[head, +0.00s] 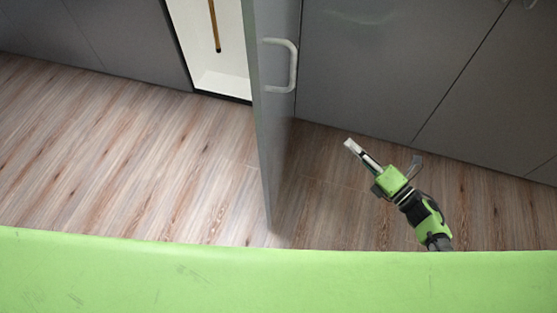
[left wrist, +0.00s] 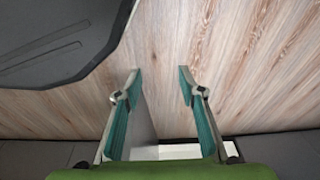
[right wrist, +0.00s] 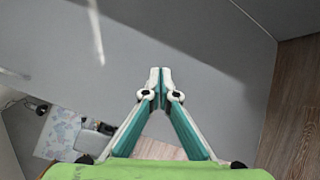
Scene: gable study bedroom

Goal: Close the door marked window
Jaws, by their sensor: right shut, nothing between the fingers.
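A grey cabinet door (head: 272,150) stands open, swung out from the cabinet front over the floor, with a pale bar handle (head: 293,68). I can make out no marking on it. Left of it is the opening with a white interior (head: 222,84). My right gripper (head: 349,145) is shut and empty, right of the door and apart from it in the head view. In the right wrist view its closed fingertips (right wrist: 160,70) lie before a broad grey panel. My left gripper (left wrist: 163,77) is open and empty in the left wrist view; the head view does not show it.
A thin brown stick (head: 214,25) hangs inside the opening. Grey closed fronts (head: 375,65) run along both sides. The wooden floor (head: 130,150) is clear left of the door. The right wrist view shows patterned fabric (right wrist: 60,130) at lower left.

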